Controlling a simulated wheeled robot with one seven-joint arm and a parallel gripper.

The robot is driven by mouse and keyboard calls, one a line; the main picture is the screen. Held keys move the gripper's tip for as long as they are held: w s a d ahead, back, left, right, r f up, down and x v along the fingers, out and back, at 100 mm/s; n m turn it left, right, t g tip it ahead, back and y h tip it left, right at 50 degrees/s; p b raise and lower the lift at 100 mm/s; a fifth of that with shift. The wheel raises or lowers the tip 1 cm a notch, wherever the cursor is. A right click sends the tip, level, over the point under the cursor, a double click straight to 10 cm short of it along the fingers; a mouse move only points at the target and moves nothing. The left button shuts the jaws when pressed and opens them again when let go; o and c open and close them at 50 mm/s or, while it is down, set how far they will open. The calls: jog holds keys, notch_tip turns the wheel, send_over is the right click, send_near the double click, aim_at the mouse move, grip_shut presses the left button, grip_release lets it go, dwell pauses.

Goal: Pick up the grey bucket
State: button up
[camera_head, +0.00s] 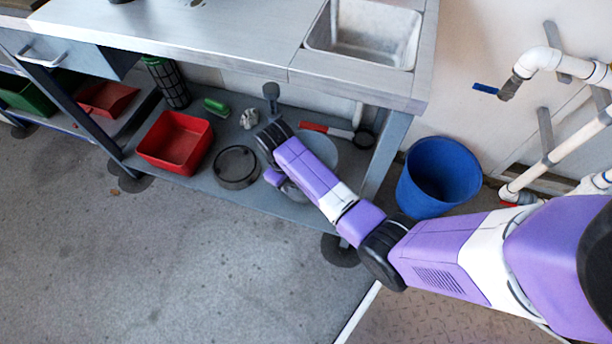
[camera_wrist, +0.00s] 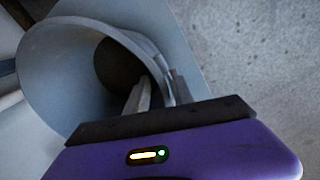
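The grey bucket (camera_head: 318,148) stands on the low shelf under the sink bench in the head view, partly hidden behind my arm. In the wrist view the bucket (camera_wrist: 62,62) fills the upper left, with its round mouth facing the camera and a dark inside. My gripper (camera_wrist: 158,82) is at the bucket's near rim. One finger shows inside the mouth and the other outside the wall, with a gap between them. I cannot see clear contact of both fingers with the wall. In the head view the fingers are hidden by my arm.
A red bin (camera_head: 176,142), a black round pan (camera_head: 236,167) and a red-handled tool (camera_head: 328,131) lie on the same shelf. A blue bucket (camera_head: 437,178) stands on the floor at right. The bench top (camera_head: 230,40) overhangs the shelf. Floor at front left is clear.

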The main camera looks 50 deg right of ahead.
jog(key=shift+f, duration=0.95)
jog(key=shift+r, duration=0.1)
grip_shut()
jog(key=shift+w+d+r, duration=0.1)
dwell(0.4)
